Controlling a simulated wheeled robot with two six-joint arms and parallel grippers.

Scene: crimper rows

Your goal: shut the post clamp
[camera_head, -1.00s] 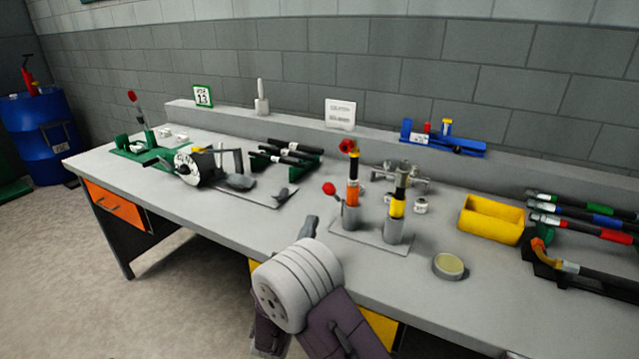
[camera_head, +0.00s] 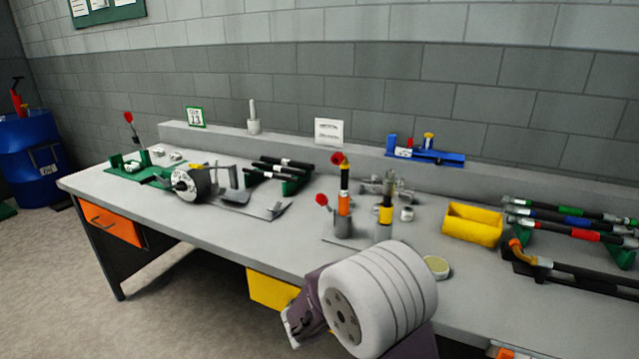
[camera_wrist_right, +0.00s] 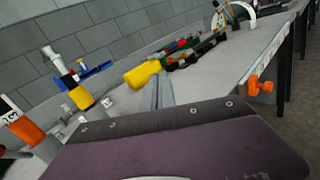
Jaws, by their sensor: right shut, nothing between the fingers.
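The post clamp appears to be the grey upright holder (camera_head: 343,228) on a flat plate on the bench. A black hose with an orange band (camera_head: 344,203) and a red end stands in it. Its lever with a red ball knob (camera_head: 322,199) sticks out up and to the left, away from the post. A second grey post (camera_head: 383,232) with a yellow-banded hose stands to its right. My right gripper (camera_wrist_right: 158,93) is shut and empty, its fingers together in the right wrist view. In the head view my right wrist hides its fingers. My left gripper is out of view.
A yellow bin (camera_head: 473,226) and a rack of hoses (camera_head: 570,222) stand to the right. A round tin (camera_head: 437,266) is close to my right wrist. A crimper (camera_head: 192,184) and a green fixture with a red-knobbed lever (camera_head: 128,118) are at left.

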